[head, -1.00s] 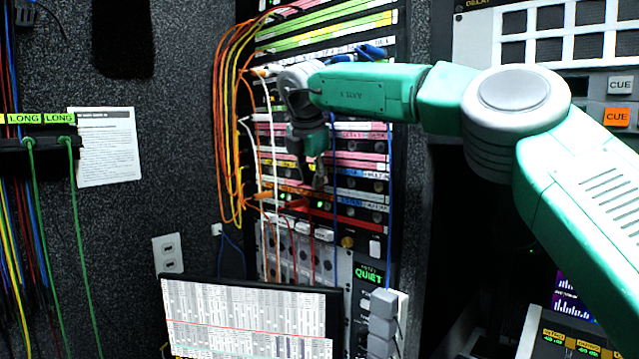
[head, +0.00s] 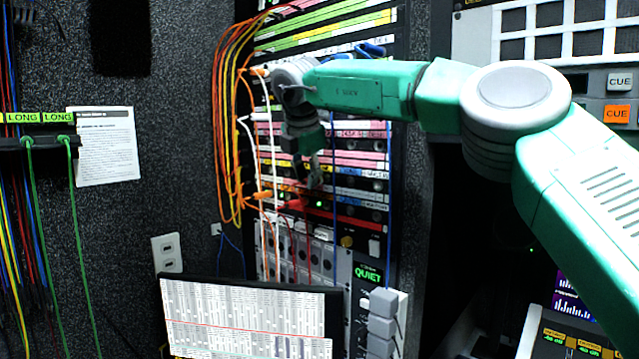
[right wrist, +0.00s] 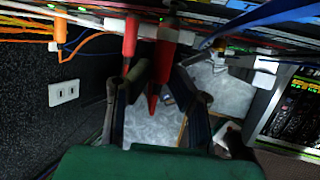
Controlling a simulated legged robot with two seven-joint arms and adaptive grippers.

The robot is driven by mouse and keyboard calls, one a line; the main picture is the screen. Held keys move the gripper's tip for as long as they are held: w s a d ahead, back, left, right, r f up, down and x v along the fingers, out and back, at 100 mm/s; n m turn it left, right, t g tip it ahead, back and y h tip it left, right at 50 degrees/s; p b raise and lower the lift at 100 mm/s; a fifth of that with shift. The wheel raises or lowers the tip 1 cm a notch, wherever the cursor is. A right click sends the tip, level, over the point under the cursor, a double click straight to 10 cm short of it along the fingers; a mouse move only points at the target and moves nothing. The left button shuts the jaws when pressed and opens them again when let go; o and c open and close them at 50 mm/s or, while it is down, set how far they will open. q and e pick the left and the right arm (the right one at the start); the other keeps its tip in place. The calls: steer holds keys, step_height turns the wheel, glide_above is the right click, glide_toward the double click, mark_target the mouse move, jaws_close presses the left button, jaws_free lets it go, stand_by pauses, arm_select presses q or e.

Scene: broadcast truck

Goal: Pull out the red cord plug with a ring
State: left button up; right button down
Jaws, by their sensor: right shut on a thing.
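Red cord plugs (head: 292,204) sit low in the patch rack, left of my right gripper (head: 314,184) in the head view. In the right wrist view, two red plugs hang side by side from the panel. The longer, tapered red plug (right wrist: 165,50) lies between the finger pads of my right gripper (right wrist: 160,88), which is shut on it. The other red plug (right wrist: 130,40) is just left, close to the left finger. I cannot make out a ring on either plug. My left gripper is not in view.
Orange and yellow cords (head: 222,120) bunch along the rack's left side. A blue cord (head: 389,200) hangs to the right; another blue cord (right wrist: 265,18) crosses near the right finger. A monitor (head: 250,322) stands below the rack. A wall outlet (right wrist: 64,92) is at left.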

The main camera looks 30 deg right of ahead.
steer(key=shift+s+a, duration=0.15)
steer(key=shift+a, duration=0.35)
steer(key=shift+s+a+b, duration=0.2)
steer(key=shift+a+b, duration=0.2)
steer(key=shift+a, duration=0.15)
stand_by(0.6)
steer(key=a, duration=0.1)
steer(key=s+a+b, duration=0.1)
steer(key=a, duration=0.1)
steer(key=shift+s+a, duration=0.1)
stand_by(0.6)
steer(key=shift+s+a+b, duration=0.15)
steer(key=shift+s+a, duration=0.1)
steer(key=shift+a, duration=0.5)
steer(key=shift+s+a+b, duration=0.15)
steer(key=shift+s+a, duration=0.05)
steer(key=shift+a, duration=0.5)
